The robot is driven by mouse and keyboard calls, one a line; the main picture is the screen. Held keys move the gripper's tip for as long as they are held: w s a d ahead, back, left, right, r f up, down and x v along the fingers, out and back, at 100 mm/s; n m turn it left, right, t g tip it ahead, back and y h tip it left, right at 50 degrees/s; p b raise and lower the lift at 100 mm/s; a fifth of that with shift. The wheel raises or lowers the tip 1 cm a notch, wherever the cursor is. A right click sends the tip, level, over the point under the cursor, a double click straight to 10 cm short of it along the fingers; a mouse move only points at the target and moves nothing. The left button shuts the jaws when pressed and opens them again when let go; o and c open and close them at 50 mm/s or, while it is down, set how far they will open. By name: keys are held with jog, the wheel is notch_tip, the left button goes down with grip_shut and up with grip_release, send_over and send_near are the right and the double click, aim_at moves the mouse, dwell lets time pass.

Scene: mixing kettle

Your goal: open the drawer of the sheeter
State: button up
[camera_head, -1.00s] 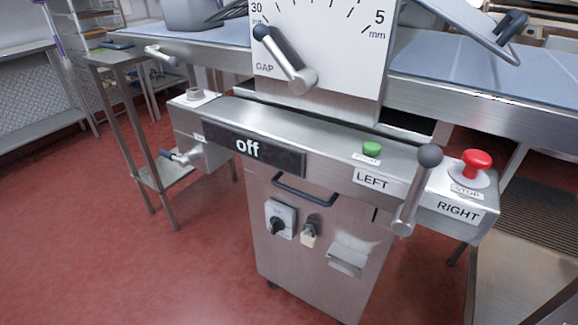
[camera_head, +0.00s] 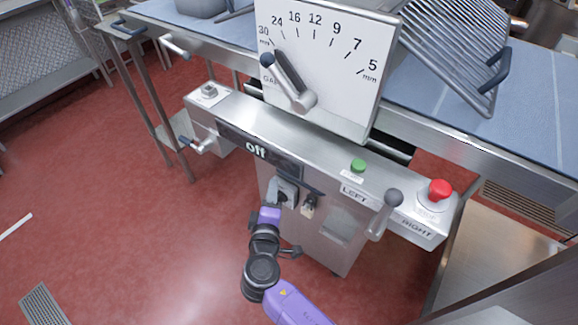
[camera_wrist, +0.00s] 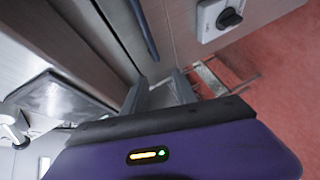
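The sheeter (camera_head: 320,140) stands in front of me, with a console marked "off", LEFT and RIGHT. Below the console is a steel front with a dark bar handle (camera_head: 308,184). The handle also shows as a dark blue bar at the top of the wrist view (camera_wrist: 143,28). My gripper (camera_wrist: 160,84) is open and empty, its two fingers apart and pointing toward the steel front. The handle lies beyond the fingertips, not between them. In the head view my purple wrist (camera_head: 268,215) is low and left of the handle; the fingertips are hard to make out there.
A rotary switch (camera_wrist: 219,18) sits on the steel front close to my gripper. A lever with a ball knob (camera_head: 386,213), a green button (camera_head: 358,166) and a red stop button (camera_head: 439,190) are on the console. Red floor is open at the left.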

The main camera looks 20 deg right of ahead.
jog(key=w+d+h, duration=0.1)
jog(key=d, duration=0.1)
jog(key=w+d+f, duration=0.1)
jog(key=w+d, duration=0.1)
jog(key=d, duration=0.1)
jog(key=w+d+f+h, duration=0.1)
jog(key=w+d, duration=0.1)
jog(key=shift+d+f+g+h, duration=0.1)
jog(key=shift+d+g+h, duration=0.2)
jog(key=shift+d+g, duration=0.1)
jog(key=shift+s, duration=0.1)
grip_shut()
dwell(1.2)
